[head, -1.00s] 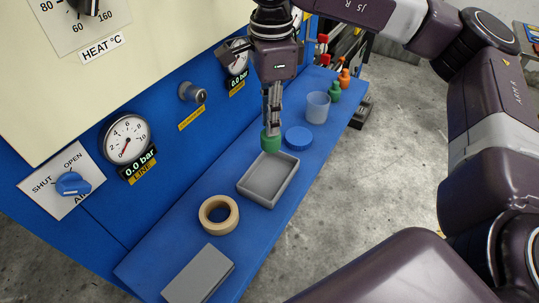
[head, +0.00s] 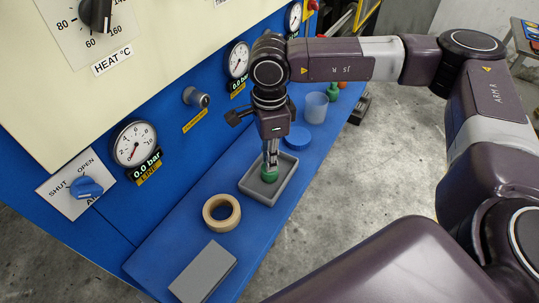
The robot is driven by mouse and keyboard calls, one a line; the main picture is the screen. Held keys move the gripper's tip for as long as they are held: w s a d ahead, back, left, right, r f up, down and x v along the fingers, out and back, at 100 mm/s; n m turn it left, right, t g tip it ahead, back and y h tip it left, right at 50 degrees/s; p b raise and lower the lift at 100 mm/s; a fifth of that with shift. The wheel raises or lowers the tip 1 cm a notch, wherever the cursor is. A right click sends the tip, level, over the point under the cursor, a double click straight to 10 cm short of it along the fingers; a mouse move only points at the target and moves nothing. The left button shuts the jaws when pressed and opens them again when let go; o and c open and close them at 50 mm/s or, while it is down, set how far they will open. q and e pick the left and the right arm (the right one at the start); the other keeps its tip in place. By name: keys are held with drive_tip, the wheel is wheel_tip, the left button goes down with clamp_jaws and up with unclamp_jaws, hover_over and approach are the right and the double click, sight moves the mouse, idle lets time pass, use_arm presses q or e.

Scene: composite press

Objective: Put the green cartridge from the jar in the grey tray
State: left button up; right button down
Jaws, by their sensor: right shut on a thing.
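The green cartridge (head: 269,175) is in the fingers of my right gripper (head: 270,164), which is shut on it. The gripper points down, and the cartridge is low inside the walls of the grey tray (head: 265,197). I cannot tell whether the cartridge touches the tray floor. The translucent jar (head: 316,107) stands open on the blue shelf behind the tray, and its blue lid (head: 297,138) lies between jar and tray. My left gripper is not in view.
A tape roll (head: 221,213) and a grey block (head: 204,272) lie on the blue shelf (head: 180,240) in front of the tray. The press panel with its gauge (head: 134,144) and knobs rises along the left. A green object (head: 333,92) stands behind the jar.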

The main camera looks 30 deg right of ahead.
drive_tip(key=shift+f+b, duration=0.2)
drive_tip(key=shift+b, duration=0.1)
drive_tip(key=c, duration=1.9)
unclamp_jaws()
drive_tip(key=shift+r, duration=0.1)
drive_tip(key=shift+r+p, duration=0.15)
drive_tip(key=shift+p, duration=0.15)
drive_tip(key=shift+r+b, duration=1.6)
drive_tip(key=shift+r, duration=4.45)
